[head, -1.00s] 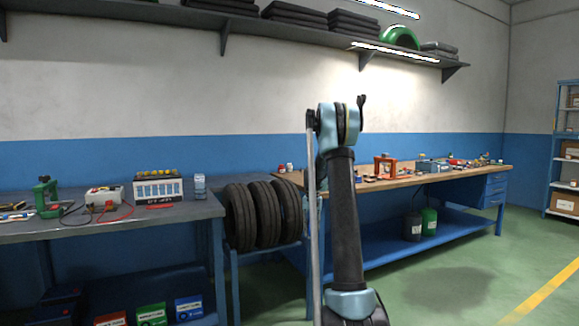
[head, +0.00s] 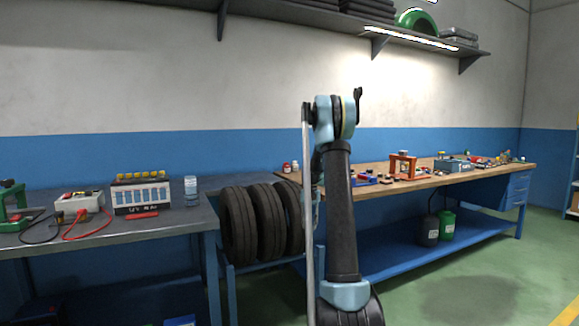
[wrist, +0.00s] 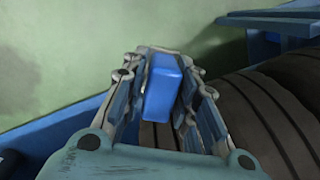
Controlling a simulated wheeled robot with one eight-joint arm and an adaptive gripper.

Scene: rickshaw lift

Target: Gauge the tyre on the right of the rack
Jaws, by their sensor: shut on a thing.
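Three dark tyres stand side by side on a blue rack (head: 228,290) between two benches. The tyre on the right (head: 294,215) is partly hidden behind my arm in the head view. In the wrist view my gripper (wrist: 161,72) is shut on a blue block-shaped thing (wrist: 162,92), whose free end points away from me. Ribbed tyre treads (wrist: 285,100) lie beneath and to the right of it. I cannot tell which tyre is nearest or whether the blue thing touches one. My gripper is mostly hidden behind my arm in the head view.
The wooden-topped right bench (head: 440,177) holds small tools. Open green floor (head: 460,290) lies at the right.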

